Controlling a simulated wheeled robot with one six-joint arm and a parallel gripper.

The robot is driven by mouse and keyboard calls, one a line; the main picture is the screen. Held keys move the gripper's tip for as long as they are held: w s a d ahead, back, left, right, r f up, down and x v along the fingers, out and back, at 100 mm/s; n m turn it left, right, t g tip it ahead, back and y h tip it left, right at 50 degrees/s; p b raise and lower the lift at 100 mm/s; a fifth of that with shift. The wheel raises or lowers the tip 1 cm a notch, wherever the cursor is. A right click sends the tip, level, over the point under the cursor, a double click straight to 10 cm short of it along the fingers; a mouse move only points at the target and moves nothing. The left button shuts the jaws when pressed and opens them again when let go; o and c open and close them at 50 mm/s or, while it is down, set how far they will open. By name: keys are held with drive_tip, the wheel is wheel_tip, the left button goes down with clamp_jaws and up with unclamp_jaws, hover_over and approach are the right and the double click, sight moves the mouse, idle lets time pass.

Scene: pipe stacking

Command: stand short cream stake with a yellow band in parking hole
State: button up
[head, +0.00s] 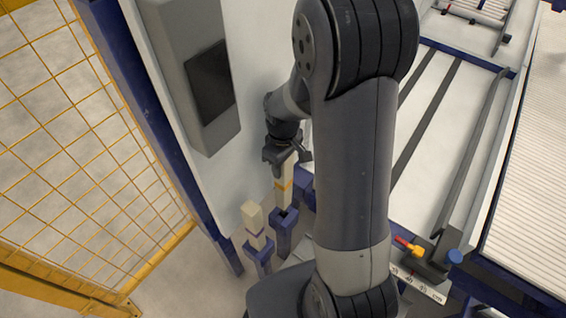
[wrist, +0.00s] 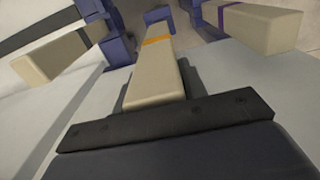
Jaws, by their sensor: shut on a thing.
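The cream stake with a yellow band (head: 284,188) stands roughly upright under my gripper (head: 288,157), which is shut on its upper part. In the wrist view the same stake (wrist: 154,78) runs away from my gripper (wrist: 168,118), its orange-yellow band near the far end. Its lower end is at a blue square holder (head: 284,222) with a dark opening. I cannot tell whether the end is inside that hole or just above it.
A cream stake with a purple band (head: 255,222) stands in a neighbouring blue holder (head: 260,258). Another cream stake (wrist: 55,58) is at left in the wrist view. A yellow mesh fence (head: 90,150) and a grey box (head: 190,75) are at left. My arm hides part of the right side.

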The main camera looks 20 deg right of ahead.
sight(284, 188)
drive_tip(key=shift+f+b, duration=0.85)
drive_tip(key=shift+f, duration=0.3)
drive_tip(key=shift+f+b, duration=1)
drive_tip(key=shift+f, duration=0.25)
drive_tip(key=shift+f+b, duration=0.9)
drive_tip(key=shift+f, duration=0.2)
drive_tip(key=o, duration=1.3)
